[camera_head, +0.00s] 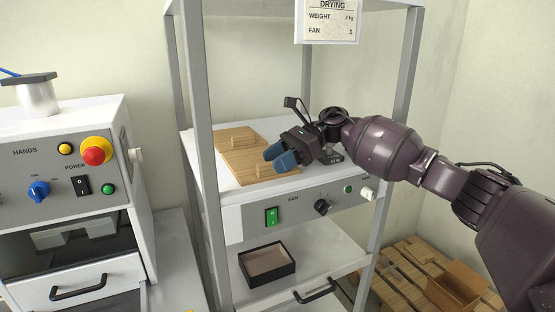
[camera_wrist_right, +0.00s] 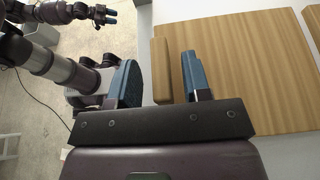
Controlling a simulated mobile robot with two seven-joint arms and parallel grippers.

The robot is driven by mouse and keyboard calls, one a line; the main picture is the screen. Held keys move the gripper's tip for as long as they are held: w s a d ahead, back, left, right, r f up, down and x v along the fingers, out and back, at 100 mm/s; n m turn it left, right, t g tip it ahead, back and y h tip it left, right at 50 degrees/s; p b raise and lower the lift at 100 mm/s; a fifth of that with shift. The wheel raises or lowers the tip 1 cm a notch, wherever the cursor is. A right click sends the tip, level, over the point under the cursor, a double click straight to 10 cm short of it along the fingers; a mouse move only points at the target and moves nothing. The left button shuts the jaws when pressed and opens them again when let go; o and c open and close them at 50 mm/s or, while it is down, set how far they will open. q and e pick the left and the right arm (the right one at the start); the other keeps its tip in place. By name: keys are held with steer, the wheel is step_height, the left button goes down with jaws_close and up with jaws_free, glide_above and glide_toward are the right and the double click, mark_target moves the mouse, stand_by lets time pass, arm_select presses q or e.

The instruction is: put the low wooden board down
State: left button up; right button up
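My right gripper (camera_head: 284,158) is over the board in the head view. In the wrist view its blue fingers (camera_wrist_right: 160,78) are apart, with the handle showing between them and gaps on both sides. My left gripper (camera_wrist_right: 112,16) is small in the wrist view, its tips apart and empty.
Rack posts (camera_head: 200,150) stand close by. A dark open box (camera_head: 267,265) sits on the lower shelf. A control cabinet (camera_head: 60,190) stands left, and a pallet with a carton (camera_head: 455,285) is at lower right.

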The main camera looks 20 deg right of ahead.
steer(key=shift+r, duration=0.15)
steer(key=shift+d+r, duration=0.1)
steer(key=shift+d, duration=0.1)
steer(key=b+v, duration=0.2)
steer(key=v, duration=0.8)
steer(key=shift+v, duration=0.8)
